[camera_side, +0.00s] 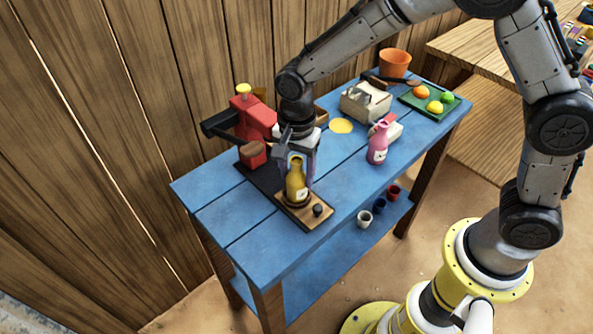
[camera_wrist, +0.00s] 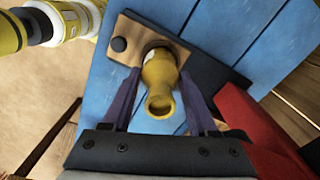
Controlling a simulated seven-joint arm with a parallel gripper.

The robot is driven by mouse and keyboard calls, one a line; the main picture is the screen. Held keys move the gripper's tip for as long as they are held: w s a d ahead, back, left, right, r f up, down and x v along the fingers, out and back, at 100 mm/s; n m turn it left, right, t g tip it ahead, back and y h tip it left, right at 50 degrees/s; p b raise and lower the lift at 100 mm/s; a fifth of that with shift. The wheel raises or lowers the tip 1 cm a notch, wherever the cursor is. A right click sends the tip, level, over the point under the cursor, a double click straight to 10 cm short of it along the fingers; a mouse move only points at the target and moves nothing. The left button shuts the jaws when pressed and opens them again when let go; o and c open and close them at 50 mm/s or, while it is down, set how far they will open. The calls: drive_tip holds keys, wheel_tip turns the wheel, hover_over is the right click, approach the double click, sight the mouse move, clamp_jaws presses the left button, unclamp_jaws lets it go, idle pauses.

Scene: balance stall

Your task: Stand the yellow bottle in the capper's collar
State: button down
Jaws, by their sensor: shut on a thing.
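The yellow bottle (camera_side: 296,188) stands upright, or nearly so, at the wooden board (camera_side: 322,212) on the front of the blue table. My gripper (camera_side: 300,172) comes down from above and is shut on it. In the wrist view the bottle (camera_wrist: 160,75) is between my two fingers (camera_wrist: 160,72), its open mouth facing the camera. A dark round collar (camera_wrist: 153,46) shows around or just under the bottle's base. The base is partly hidden, so I cannot tell how deep it sits. The red capper (camera_side: 262,118) with a black lever stands behind it, left of my gripper.
A dark knob (camera_side: 318,210) sits on the board beside the collar. A pink bottle (camera_side: 377,148), a light box (camera_side: 365,103), a green tray (camera_side: 428,100) with fruit and an orange pot (camera_side: 394,63) stand further right. The table's front left (camera_side: 250,245) is clear.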

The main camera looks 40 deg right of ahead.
drive_tip(key=shift+f, duration=0.15)
drive_tip(key=shift+c, duration=0.9)
unclamp_jaws()
